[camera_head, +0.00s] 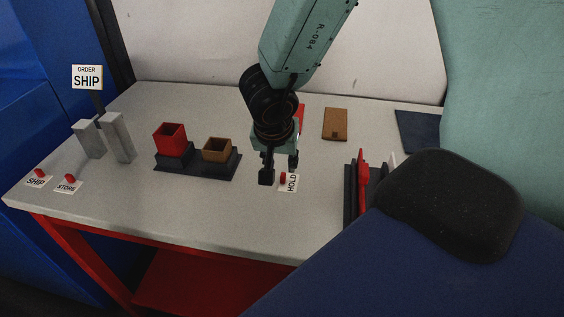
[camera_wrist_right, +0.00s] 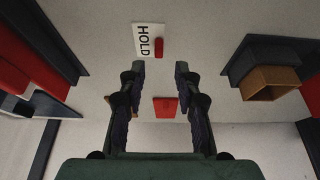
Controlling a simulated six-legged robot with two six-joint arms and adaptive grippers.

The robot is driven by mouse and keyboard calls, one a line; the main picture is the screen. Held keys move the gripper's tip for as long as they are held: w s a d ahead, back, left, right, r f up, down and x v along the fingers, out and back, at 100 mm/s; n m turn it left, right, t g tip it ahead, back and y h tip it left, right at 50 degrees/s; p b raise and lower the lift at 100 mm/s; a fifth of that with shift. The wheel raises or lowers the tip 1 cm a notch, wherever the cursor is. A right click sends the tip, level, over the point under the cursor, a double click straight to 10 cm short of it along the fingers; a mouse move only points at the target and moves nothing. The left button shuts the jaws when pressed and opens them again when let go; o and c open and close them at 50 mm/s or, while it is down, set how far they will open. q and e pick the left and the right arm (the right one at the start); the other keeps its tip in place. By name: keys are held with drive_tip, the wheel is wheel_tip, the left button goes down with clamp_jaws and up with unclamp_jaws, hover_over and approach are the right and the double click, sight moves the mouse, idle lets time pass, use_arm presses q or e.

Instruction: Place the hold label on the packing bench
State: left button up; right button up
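The hold label (camera_head: 292,183), a white card printed HOLD with a red knob, lies on the pale grey packing bench (camera_head: 215,215). It also shows in the right wrist view (camera_wrist_right: 142,41), just beyond my fingertips. My right gripper (camera_head: 279,174) is over the bench close beside the label, pointing down. Its two black fingers are apart in the right wrist view (camera_wrist_right: 160,68), with nothing held between them. The knob appears ahead of the gap between the fingertips; I cannot tell the exact height above it. My left gripper is not in view.
A dark base (camera_head: 199,168) carries a red bin (camera_head: 171,138) and a brown bin (camera_head: 217,149). SHIP (camera_head: 39,177) and STORE (camera_head: 67,185) labels lie left, near an order sign (camera_head: 87,77). A dark rack with red plates (camera_head: 361,185) stands right. A brown panel (camera_head: 335,124) lies behind.

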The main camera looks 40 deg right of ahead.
drive_tip(key=p+v, duration=0.3)
drive_tip(key=v, duration=0.4)
